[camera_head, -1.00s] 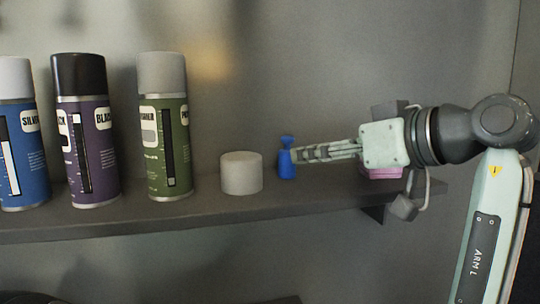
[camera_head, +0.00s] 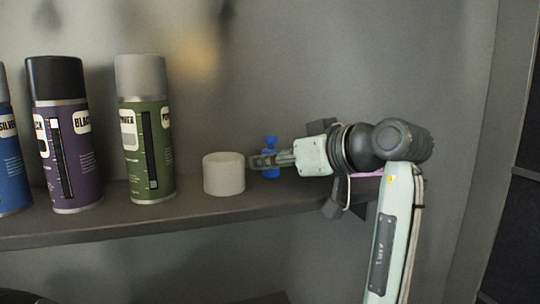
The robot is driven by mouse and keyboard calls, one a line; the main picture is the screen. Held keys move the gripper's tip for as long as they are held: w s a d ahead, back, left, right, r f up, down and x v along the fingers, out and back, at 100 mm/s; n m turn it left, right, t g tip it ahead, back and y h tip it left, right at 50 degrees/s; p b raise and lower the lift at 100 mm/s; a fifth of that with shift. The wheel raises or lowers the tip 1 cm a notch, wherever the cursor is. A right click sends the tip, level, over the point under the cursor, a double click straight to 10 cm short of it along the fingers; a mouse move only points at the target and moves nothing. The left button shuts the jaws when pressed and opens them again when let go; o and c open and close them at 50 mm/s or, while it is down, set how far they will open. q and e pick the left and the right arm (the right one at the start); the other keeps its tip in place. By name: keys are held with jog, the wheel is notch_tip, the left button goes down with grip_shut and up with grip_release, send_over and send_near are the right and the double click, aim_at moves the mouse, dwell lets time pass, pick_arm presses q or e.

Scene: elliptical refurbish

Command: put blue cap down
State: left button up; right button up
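Spray cans stand to the left: green (camera_head: 146,135), purple (camera_head: 66,150) and a blue one (camera_head: 8,150) cut by the picture edge. A pink item (camera_head: 368,174) shows partly behind my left wrist. The wall is close behind the shelf.

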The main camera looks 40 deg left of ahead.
pick_arm(q)
jog(key=c, duration=0.3)
